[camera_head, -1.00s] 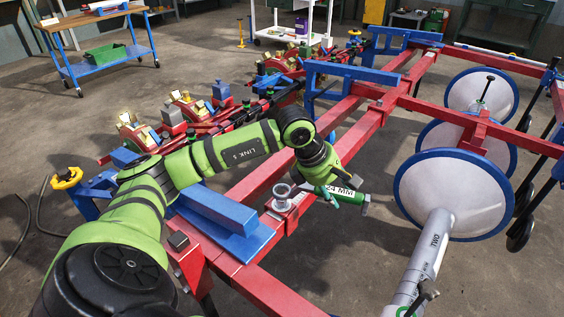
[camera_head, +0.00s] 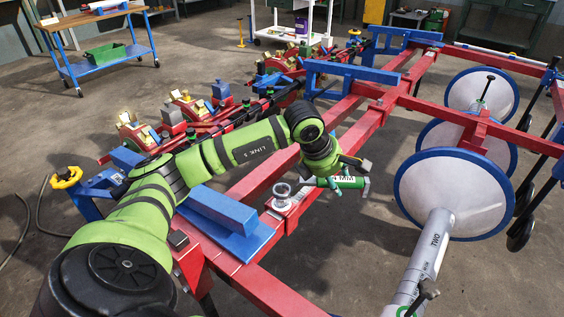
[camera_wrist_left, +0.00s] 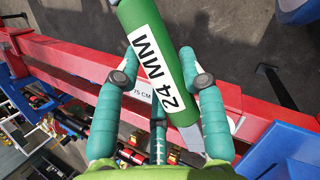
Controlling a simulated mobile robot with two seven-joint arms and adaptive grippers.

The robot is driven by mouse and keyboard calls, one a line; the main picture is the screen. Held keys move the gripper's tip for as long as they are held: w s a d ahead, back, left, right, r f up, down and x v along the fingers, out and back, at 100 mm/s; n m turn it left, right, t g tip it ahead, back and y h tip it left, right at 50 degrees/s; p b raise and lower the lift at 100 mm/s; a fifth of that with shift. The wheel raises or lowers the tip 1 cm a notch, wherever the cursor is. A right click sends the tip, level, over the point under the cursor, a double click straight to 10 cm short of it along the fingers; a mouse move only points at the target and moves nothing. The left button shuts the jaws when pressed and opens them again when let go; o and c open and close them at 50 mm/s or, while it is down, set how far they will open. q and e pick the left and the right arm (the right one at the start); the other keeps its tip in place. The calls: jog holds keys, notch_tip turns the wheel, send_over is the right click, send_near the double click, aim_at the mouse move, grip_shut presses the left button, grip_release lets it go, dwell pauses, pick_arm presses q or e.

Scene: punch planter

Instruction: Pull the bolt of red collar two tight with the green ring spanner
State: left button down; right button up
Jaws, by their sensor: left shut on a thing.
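My left gripper (camera_head: 346,178) is shut on the green ring spanner (camera_head: 342,182), with one finger on each side of its handle. The spanner has a white 24 MM label and lies roughly level beside the red frame beam. In the left wrist view the gripper (camera_wrist_left: 163,78) holds the green handle (camera_wrist_left: 138,18); a grey metal end shows past the label, and the ring cannot be made out. No collar number is readable, so I cannot tell which is collar two.
A blue block (camera_head: 218,210) lies nearer. White discs with blue rims (camera_head: 455,195) and a grey tube marked TWO (camera_head: 432,250) stand to the right. Bare floor shows between beam and discs.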

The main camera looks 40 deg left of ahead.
pick_arm(q)
jog(key=shift+f, duration=0.1)
dwell(0.6)
jog(key=shift+f+b, duration=0.35)
jog(key=shift+b, duration=0.05)
jog(key=shift+f, duration=0.3)
jog(key=shift+r, duration=0.1)
jog(key=shift+r, duration=0.35)
jog(key=shift+f+b, duration=0.45)
jog(key=shift+b, duration=0.05)
dwell(1.6)
jog(key=shift+r+p, duration=0.3)
jog(key=shift+r, duration=0.1)
dwell(0.3)
